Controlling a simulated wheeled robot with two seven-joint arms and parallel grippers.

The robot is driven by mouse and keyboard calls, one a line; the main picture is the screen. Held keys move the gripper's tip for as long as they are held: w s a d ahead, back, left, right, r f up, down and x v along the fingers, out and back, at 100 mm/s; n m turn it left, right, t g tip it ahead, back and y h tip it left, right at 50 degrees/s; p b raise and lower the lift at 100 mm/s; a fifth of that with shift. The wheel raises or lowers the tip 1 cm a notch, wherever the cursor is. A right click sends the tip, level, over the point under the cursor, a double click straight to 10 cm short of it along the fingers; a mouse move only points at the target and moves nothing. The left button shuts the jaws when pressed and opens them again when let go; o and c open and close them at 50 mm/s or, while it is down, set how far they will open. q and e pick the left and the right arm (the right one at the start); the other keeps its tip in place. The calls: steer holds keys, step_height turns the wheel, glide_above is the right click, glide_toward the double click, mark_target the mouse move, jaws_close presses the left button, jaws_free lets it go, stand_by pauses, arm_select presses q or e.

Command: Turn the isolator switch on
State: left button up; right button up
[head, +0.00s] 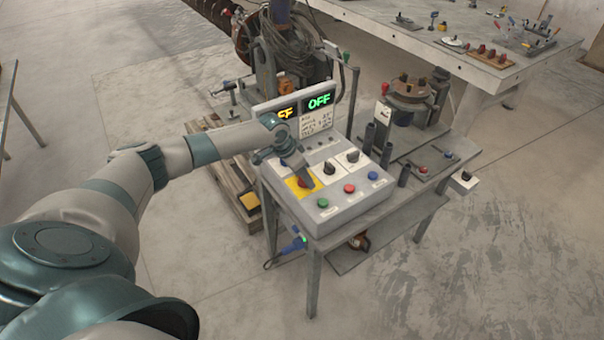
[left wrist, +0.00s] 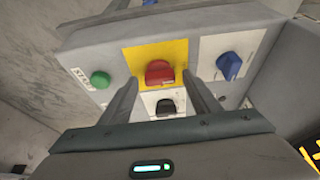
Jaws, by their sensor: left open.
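The isolator switch appears as a red rotary handle on a yellow plate (head: 316,178), on the sloping top of a grey control box. In the left wrist view the red handle (left wrist: 160,72) is close ahead, centred on its yellow plate. My left gripper (head: 300,176) is over the yellow plate and hides much of the switch in the head view. In the left wrist view my left gripper (left wrist: 161,84) is open, one finger to each side of the red handle. Contact with the handle cannot be told. My right gripper is not in view.
Black knobs (head: 330,167) and green, red and blue buttons (head: 349,188) sit near the switch. The box stands on a metal table (head: 345,225).

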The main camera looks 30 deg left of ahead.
arm_select(q)
steer(key=shift+c, duration=0.6)
steer(key=c, duration=1)
steer(key=shift+o, duration=0.2)
